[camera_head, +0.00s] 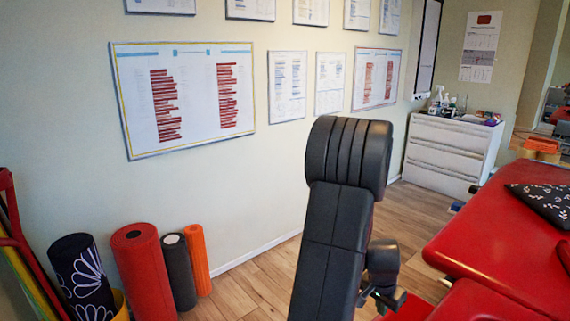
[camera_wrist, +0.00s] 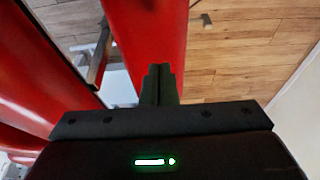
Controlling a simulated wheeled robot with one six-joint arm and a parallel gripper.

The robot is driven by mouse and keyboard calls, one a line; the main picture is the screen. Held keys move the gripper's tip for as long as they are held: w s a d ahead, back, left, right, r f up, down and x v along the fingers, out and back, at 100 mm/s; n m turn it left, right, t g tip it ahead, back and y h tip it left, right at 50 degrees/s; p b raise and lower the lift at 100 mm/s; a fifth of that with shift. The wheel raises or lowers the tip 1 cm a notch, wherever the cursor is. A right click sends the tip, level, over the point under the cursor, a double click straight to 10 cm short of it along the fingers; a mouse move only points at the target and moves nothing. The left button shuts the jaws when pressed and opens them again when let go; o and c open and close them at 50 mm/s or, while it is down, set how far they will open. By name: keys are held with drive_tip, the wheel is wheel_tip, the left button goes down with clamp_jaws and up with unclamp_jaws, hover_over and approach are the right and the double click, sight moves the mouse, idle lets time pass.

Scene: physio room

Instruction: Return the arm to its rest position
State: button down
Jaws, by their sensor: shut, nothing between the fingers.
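In the wrist view my gripper (camera_wrist: 158,74) is dark, with its two fingers together and nothing between them. It points toward a red padded surface (camera_wrist: 150,30), which lies behind the fingertips. I cannot tell the distance between them.
Foam rollers (camera_head: 142,265) stand along the wall at left. A white drawer cabinet (camera_head: 448,155) is at the back. Wooden floor (camera_head: 255,285) shows between rollers and backrest.

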drive_tip(key=w+d+p+v, duration=0.1)
drive_tip(key=w+v, duration=0.1)
drive_tip(key=v, duration=1)
drive_tip(key=shift+s+r+p, duration=0.35)
drive_tip(key=shift+s+r, duration=0.15)
drive_tip(key=shift+r, duration=0.1)
